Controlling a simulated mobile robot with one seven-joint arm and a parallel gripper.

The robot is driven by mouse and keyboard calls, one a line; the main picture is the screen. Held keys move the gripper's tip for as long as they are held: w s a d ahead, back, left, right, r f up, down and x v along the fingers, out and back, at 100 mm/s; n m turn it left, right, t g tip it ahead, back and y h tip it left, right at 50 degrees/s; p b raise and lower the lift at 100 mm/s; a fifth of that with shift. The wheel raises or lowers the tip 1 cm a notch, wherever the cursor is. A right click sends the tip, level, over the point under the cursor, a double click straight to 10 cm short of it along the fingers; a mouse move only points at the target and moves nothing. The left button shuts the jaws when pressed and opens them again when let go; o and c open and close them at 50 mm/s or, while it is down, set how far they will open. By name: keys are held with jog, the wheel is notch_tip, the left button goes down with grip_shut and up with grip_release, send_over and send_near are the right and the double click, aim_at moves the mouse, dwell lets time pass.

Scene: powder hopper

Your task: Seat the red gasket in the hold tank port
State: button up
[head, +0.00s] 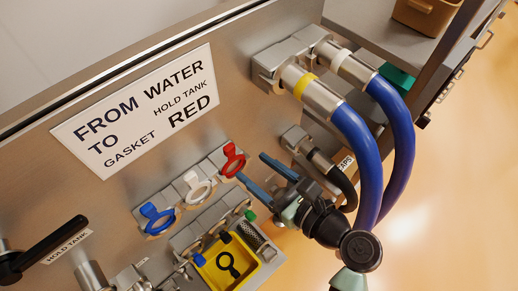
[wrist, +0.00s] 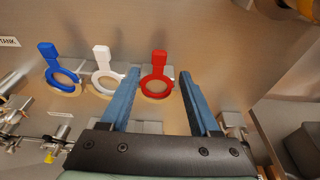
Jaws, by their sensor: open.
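The red gasket (head: 233,159) is a ring with a flat tab and hangs on the steel panel at the right end of a row of three gaskets. In the wrist view the red gasket (wrist: 157,74) shows between the blue fingers, beyond their tips and nearer the left one. My gripper (head: 252,170) is open and empty, just right of the red gasket in the head view. A black handle (head: 50,250) has a HOLD TANK label (head: 68,246) beside it at the lower left. I cannot make out the hold tank port itself.
A white gasket (head: 197,187) and a blue gasket (head: 157,219) hang left of the red one. A yellow tray (head: 243,275) holding a dark ring sits below. Two blue hoses (head: 358,145) hang close to my arm. A sign (head: 140,110) is on the panel.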

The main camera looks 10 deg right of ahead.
aim_at(232, 151)
jog(key=b+x, duration=0.2)
jog(key=x, duration=0.5)
jog(key=shift+w+a, duration=0.1)
jog(key=shift+a, duration=0.15)
jog(key=shift+x, duration=1.05)
jog(key=shift+f, duration=0.15)
jog(key=shift+d, duration=0.1)
grip_shut()
